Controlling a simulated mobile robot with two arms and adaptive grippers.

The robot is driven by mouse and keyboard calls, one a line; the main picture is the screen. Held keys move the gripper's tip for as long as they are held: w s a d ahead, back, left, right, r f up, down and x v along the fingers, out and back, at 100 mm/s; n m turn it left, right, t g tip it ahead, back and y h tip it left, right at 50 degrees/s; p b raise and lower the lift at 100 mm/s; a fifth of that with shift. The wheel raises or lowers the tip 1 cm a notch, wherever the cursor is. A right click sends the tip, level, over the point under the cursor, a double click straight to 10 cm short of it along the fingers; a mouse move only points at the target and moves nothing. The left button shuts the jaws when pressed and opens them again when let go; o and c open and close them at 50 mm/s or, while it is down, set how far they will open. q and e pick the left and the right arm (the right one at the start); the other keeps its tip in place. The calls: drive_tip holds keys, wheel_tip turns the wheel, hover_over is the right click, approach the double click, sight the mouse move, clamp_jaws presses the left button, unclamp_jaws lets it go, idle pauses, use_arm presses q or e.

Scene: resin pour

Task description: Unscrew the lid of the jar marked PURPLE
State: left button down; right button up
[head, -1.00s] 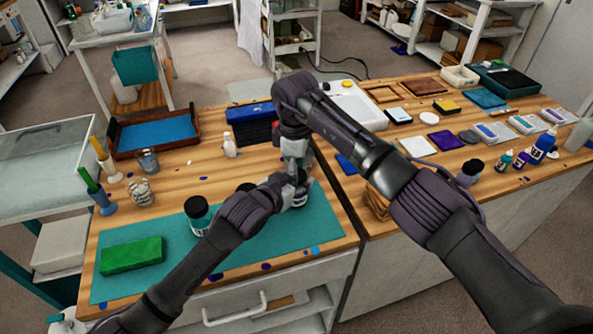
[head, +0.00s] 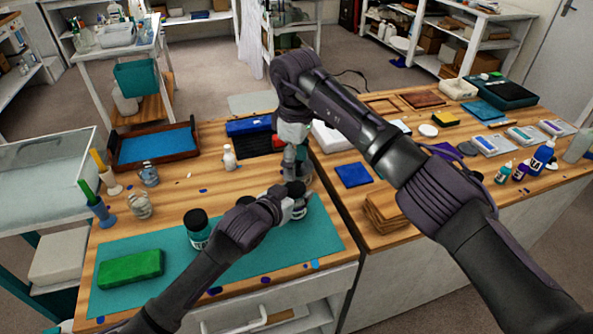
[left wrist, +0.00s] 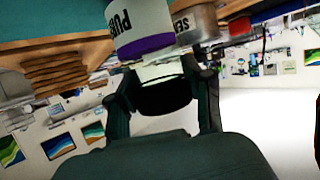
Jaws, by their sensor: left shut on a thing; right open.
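The jar marked PURPLE (head: 300,211) stands on the teal mat, its white label partly hidden. In the left wrist view it is upside down, with part of its lettering and a purple band (left wrist: 145,46) showing. Its black lid (head: 296,187) is on top. My left gripper (head: 289,206) is shut on the jar from the side; its fingers flank the upper part in the wrist view, tips partly hidden. My right gripper (head: 290,174) points down, open, just above and behind the lid. I cannot tell whether it touches the lid.
Another black-lidded jar (head: 197,232) stands on the mat (head: 185,275) at left, and a further dark lid shows behind my left wrist. A green block (head: 131,268) lies front left. A grey tin (head: 305,172) stands close behind the held jar. Wooden boards (head: 385,212) lie to the right.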

sight(295, 187)
use_arm(q)
drive_tip(key=shift+s+f, duration=0.1)
drive_tip(key=shift+f, duration=0.3)
use_arm(e)
drive_tip(key=shift+r+m, duration=0.2)
drive_tip(key=shift+m, duration=0.1)
drive_tip(key=shift+f, duration=3.85)
